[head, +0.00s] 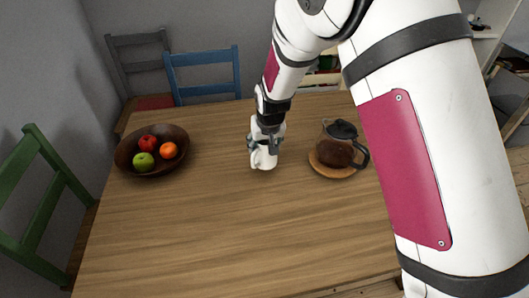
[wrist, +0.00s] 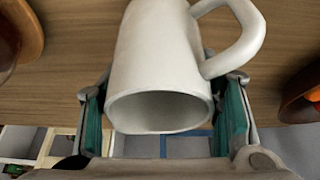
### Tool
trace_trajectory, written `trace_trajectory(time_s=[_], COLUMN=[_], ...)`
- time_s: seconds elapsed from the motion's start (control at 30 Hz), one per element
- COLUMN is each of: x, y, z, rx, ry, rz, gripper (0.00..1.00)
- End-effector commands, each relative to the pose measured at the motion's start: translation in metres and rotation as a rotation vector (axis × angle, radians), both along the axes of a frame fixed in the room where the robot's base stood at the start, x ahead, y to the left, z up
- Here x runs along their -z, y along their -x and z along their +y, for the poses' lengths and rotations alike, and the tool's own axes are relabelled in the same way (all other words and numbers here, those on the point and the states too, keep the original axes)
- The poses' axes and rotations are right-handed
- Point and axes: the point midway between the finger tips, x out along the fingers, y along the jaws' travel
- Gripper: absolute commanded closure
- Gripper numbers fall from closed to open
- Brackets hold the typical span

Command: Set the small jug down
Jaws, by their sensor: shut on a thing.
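The small white jug (head: 263,160) is in my gripper (head: 266,143), over the middle of the wooden table, between the fruit bowl and the coffee pot. In the wrist view the jug (wrist: 155,55) fills the centre, its open mouth facing the camera and its handle to the upper right. The two teal-padded fingers of my gripper (wrist: 165,112) are on either side of the jug, shut on it. The jug looks roughly upright in the head view. I cannot tell whether its base touches the table.
A dark bowl (head: 128,160) with red, green and orange fruit stands left on the table (head: 190,235). A glass coffee pot (head: 338,145) stands on a round wooden trivet (head: 327,171) to the right. The table's front is clear. Green (head: 40,195), blue (head: 203,58) and grey chairs surround it.

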Motion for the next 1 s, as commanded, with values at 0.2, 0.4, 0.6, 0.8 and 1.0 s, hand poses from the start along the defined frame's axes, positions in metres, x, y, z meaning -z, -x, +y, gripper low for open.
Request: trace_trajectory(time_s=[0.2, 0.4, 0.6, 0.8, 1.0], x=[0.014, 0.035, 0.035, 0.038, 0.038], y=[-0.002, -0.002, -0.002, -0.002, -0.002], z=[0.002, 0.002, 0.002, 0.002, 0.002], rx=[0.0, -0.001, 0.0, 0.0, 0.0], ry=[0.001, 0.0, 0.0, 0.0, 0.0], rz=[0.002, 0.0, -0.001, 0.0, 0.0], gripper=[0.79, 0.79, 0.79, 0.31, 0.22])
